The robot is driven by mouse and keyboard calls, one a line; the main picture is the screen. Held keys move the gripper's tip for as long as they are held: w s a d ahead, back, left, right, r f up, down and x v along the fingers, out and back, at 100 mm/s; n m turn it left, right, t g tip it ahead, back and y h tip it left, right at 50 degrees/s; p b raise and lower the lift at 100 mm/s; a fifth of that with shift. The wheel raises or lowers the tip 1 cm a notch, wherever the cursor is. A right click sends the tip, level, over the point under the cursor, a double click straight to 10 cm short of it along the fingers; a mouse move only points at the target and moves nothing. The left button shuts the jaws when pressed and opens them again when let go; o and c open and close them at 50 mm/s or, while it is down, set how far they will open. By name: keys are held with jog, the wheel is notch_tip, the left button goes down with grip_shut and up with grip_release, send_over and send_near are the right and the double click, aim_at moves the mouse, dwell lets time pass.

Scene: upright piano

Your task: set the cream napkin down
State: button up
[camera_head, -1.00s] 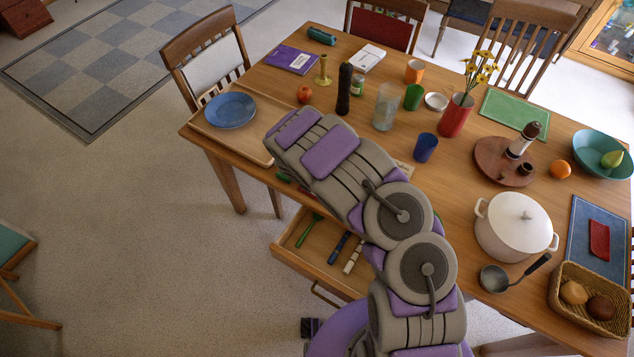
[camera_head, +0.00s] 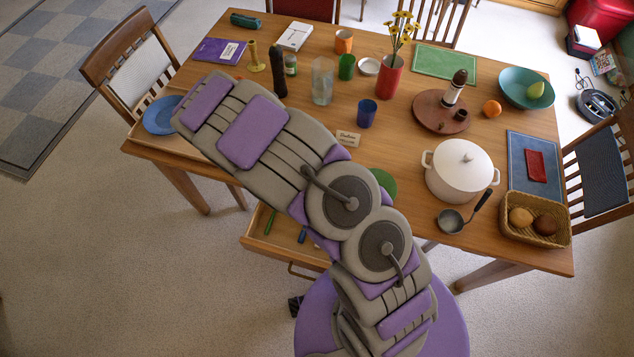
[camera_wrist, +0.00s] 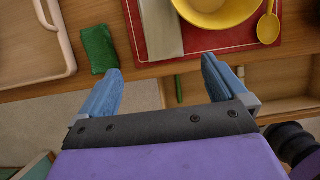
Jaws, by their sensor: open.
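A cream napkin (camera_wrist: 160,26), folded into a long strip, lies on the left part of a red placemat (camera_wrist: 212,44) in the wrist view. Its upper end is cut off by the frame. My gripper (camera_wrist: 160,70) is open, its two blue fingers wide apart. Nothing is between them, and the napkin appears beyond the fingertips, apart from them. In the head view my arm covers the gripper, the napkin and the placemat.
On the placemat are a yellow bowl (camera_wrist: 215,8) and a yellow spoon (camera_wrist: 268,24). A green cloth (camera_wrist: 98,48) and a wooden tray (camera_wrist: 70,62) lie to the left. An open drawer (camera_head: 284,238) juts from the table's front. A white pot (camera_head: 460,172) stands right of my arm.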

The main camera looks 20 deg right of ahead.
jog(key=s+d+r+m+g+h, duration=0.1)
jog(key=s+d+r+m, duration=0.4)
jog(key=d+r+m, duration=0.4)
jog(key=s+d+r+m+g+h, duration=0.1)
jog(key=s+d+r+m, duration=0.5)
jog(key=r, duration=0.6)
jog(key=s+r+m+g+y, duration=0.1)
jog(key=s+r+m, duration=0.2)
jog(key=s, duration=0.6)
jog(key=s+r+m+g+y, duration=0.1)
jog(key=s+r+m, duration=0.3)
jog(key=s, duration=0.5)
jog(key=s+r+m+g+y, duration=0.1)
jog(key=s+r+m+y, duration=0.1)
jog(key=s+m, duration=0.5)
jog(key=shift+s+a+r+g+y, duration=0.3)
jog(key=shift+s+r, duration=0.4)
jog(key=shift+s, duration=0.35)
